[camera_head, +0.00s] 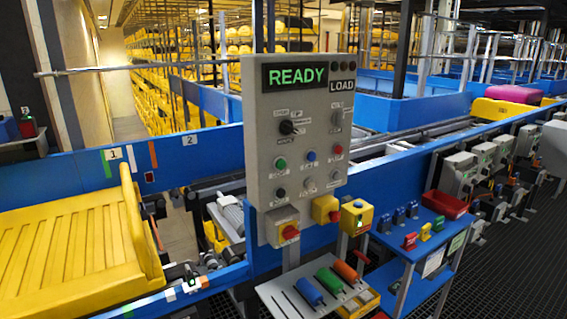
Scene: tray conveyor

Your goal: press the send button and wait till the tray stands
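A grey control panel (262,110) stands upright in the middle, its display reading READY (295,76) in green, with a LOAD label beside it. It carries a black knob (287,127), a green button (280,163), a blue button (311,156), a red button (338,150) and several other controls. The small labels are too blurred to tell which is the send button. A large yellow tray (60,245) with a raised right wall lies on the conveyor at the left, beside the number 1 marker; its left part is cut off. Neither of my grippers shows.
Boxes with red knobs (290,232) hang below the panel. A shelf (300,300) with blue, green and orange handles is under it. A blue stand (425,240) with a red bin (445,205) is at the right. Blue conveyor rails (215,145) run behind; dark grating floor lies right.

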